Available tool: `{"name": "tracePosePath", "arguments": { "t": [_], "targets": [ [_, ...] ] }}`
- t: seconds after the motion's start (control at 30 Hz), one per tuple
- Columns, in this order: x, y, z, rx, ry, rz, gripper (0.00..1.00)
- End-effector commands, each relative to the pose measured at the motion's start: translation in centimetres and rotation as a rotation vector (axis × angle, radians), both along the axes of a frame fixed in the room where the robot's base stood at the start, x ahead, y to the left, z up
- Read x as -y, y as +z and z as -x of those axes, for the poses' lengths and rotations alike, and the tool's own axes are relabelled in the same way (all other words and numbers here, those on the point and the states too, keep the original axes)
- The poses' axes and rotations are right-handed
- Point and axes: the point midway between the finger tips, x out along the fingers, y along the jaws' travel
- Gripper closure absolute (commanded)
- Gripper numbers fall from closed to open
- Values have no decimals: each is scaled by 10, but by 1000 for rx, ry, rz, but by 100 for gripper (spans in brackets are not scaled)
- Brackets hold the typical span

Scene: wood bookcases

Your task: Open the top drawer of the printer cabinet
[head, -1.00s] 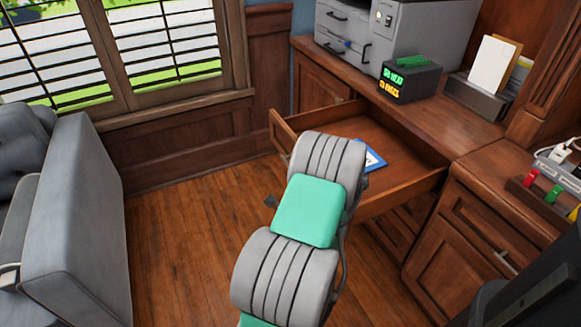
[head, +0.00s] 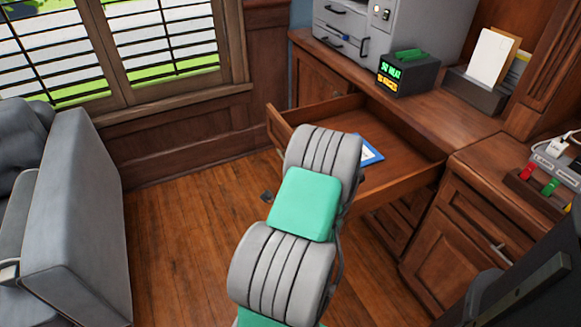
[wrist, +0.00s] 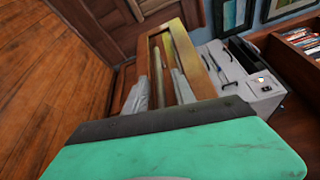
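The top drawer (head: 405,168) of the wooden printer cabinet (head: 318,80) stands well pulled out in the head view. A blue and white item (head: 370,151) lies inside it. My arm hides part of the drawer front and my gripper in that view. In the wrist view, the framed wooden drawer front (wrist: 154,42) is right ahead of my gripper (wrist: 161,92). The two grey fingers are apart, close against the front, with a gap between them. Whether they touch the handle is not clear.
A grey printer (head: 400,30), a black box (head: 407,75) with a lit display and a paper holder (head: 474,91) stand on the cabinet top. A grey sofa (head: 75,215) is at left. Wooden floor (head: 185,235) is clear between sofa and cabinet.

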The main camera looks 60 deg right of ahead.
Motion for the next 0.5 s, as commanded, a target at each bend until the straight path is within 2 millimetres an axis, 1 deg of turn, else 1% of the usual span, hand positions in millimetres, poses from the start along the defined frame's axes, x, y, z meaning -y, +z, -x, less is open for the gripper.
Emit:
{"name": "tracePosePath", "arguments": {
  "t": [0.13,0.4,0.5],
  "targets": [
    [-12,-1,9,2,-2,-3,68],
    [-52,3,38,0,-4,-2,68],
    [-61,4,44,0,-2,-2,68]
  ]
}}
